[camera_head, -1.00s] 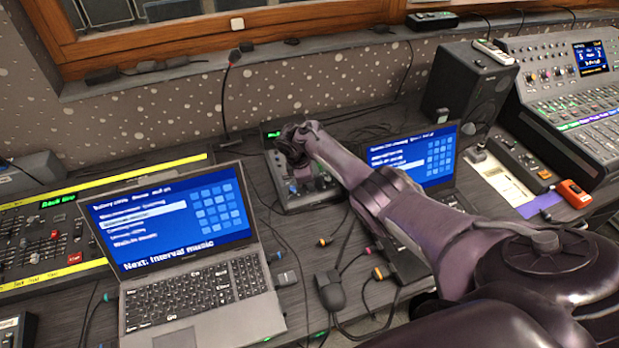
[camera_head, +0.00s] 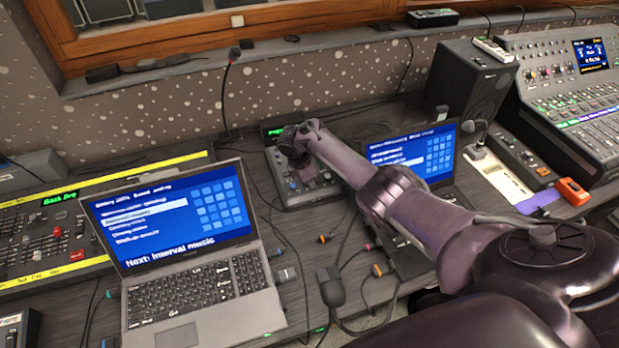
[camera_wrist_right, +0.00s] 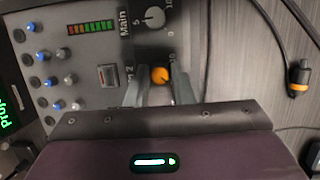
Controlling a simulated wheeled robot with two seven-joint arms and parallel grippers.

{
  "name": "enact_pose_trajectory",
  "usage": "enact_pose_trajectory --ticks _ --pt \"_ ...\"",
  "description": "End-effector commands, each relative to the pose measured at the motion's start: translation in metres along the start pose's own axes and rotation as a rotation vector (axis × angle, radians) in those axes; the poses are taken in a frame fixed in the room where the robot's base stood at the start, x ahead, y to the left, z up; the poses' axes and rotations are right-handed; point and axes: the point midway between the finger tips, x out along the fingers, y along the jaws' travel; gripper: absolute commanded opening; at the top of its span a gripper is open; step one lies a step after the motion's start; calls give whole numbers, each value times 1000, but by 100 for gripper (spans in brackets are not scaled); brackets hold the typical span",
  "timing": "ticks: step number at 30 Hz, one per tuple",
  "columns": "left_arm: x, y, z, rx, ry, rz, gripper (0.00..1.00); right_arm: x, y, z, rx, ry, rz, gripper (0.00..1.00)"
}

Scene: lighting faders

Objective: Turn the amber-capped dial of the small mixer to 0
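The small mixer (camera_head: 312,192) stands between the two laptops, partly hidden by my right arm; in the right wrist view its panel (camera_wrist_right: 85,95) fills the left half. The amber-capped dial (camera_wrist_right: 160,75) is between the fingertips of my right gripper (camera_wrist_right: 160,86). A narrow gap shows on each side of the cap, so the fingers look open around it. A "10" mark is partly visible just above right of the cap; the exact pointer angle is too small to read. In the head view my right gripper (camera_head: 294,150) is over the mixer. My left gripper is out of view.
A larger grey dial (camera_wrist_right: 154,17) labelled Main sits beside the amber one, with blue and grey knobs (camera_wrist_right: 58,81) farther left. Laptops stand left (camera_head: 190,290) and right (camera_head: 412,158) of the mixer. A cable with an orange-ringed plug (camera_wrist_right: 299,75) lies on the table.

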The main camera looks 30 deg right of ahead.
Motion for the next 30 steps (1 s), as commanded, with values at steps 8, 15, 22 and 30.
enact_pose_trajectory --ticks 8,15,22,30 --pt "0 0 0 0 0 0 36 0 0 0 1 0 0 40" --pt "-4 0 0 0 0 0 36 -10 1 0 2 3 2 40" --pt "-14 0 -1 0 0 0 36 -48 1 0 0 3 2 40" --pt "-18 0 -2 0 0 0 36 -76 0 0 0 0 -1 40"
